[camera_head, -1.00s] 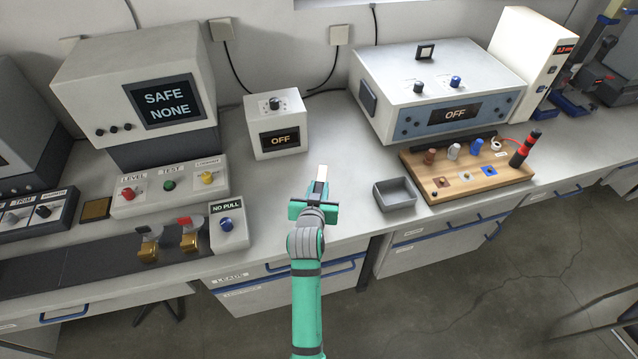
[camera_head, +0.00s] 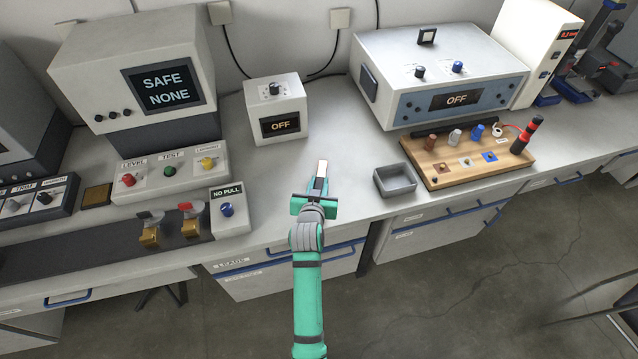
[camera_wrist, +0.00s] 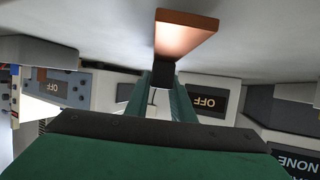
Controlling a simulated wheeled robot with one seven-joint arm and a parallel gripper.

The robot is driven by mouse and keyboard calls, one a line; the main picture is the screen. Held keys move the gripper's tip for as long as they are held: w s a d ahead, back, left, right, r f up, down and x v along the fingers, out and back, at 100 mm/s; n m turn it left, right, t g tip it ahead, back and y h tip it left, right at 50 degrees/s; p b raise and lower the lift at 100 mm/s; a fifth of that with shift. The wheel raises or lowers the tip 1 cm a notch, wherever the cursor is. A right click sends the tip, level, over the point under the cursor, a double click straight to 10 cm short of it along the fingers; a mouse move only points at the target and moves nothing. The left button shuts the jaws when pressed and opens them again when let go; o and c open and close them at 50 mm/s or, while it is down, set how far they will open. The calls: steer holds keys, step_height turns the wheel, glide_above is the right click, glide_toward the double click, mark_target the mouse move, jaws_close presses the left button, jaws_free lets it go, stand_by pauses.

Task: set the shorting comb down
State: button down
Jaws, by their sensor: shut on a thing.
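My gripper (camera_head: 318,190) is shut on the shorting comb (camera_head: 322,168), which sticks out forward from the jaws over the front part of the bench. In the wrist view the comb (camera_wrist: 186,32) is a flat copper-coloured plate on a black grip. The grip (camera_wrist: 163,78) sits between my gripper's fingertips (camera_wrist: 163,90). In the head view the plate's top looks pale. I cannot tell whether the comb touches the bench top (camera_head: 345,150).
A grey open tray (camera_head: 395,190) stands to the right, beside a wooden board (camera_head: 437,184) with pegs and a red-black probe. A box reading OFF (camera_head: 276,90) is behind. The NO PULL box (camera_head: 229,222) is left. The bench around the comb is clear.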

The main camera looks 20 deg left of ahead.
steer(key=shift+f, duration=0.5)
steer(key=c, duration=1.4)
jaws_free()
steer(key=shift+c, duration=0.2)
steer(key=v, duration=1)
steer(key=shift+s+d+r, duration=0.1)
steer(key=shift+s+r, duration=0.1)
steer(key=shift+s, duration=0.1)
steer(key=s+d+f, duration=0.3)
steer(key=s+d, duration=0.3)
steer(key=s, duration=0.2)
steer(key=s+d+f, duration=0.2)
steer(key=s+d, duration=0.4)
steer(key=s, duration=0.2)
steer(key=s+d+r+m+t+h, duration=0.1)
steer(key=s+r, duration=0.3)
steer(key=s, duration=0.5)
steer(key=s+d+r+m+t+h, duration=0.1)
steer(key=s+d+r, duration=0.2)
steer(key=s, duration=0.7)
steer(key=shift+s+d+r+h, duration=0.2)
steer(key=shift+d+r+h, duration=0.2)
steer(key=shift+d, duration=0.4)
